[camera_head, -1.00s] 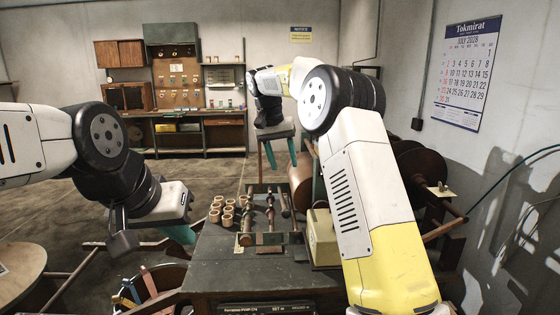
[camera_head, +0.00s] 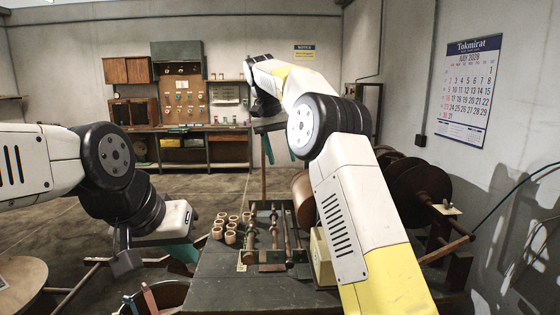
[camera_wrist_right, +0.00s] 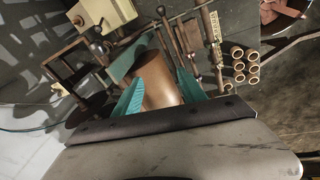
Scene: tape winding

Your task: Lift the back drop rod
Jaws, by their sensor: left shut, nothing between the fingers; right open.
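The winding machine's dark rods (camera_head: 275,232) lie side by side on the bench, with knobs and spools along them. I cannot tell for sure which one is the back drop rod. The rods also show in the right wrist view (camera_wrist_right: 186,50). My right gripper (camera_head: 280,150) is open and empty, raised beyond the far end of the rods. In the right wrist view its teal fingers (camera_wrist_right: 158,92) overlap a brown drum (camera_wrist_right: 155,80), apparently without touching it. My left gripper (camera_head: 182,252) is shut and empty, low to the left of the bench; its fingertips are partly hidden.
Several tan rings (camera_head: 231,229) stand on the bench (camera_head: 240,290) left of the rods. A cream box (camera_head: 322,258) sits right of them, partly behind my right arm. Large brown reels (camera_head: 420,185) stand further right. The bench's near top is clear.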

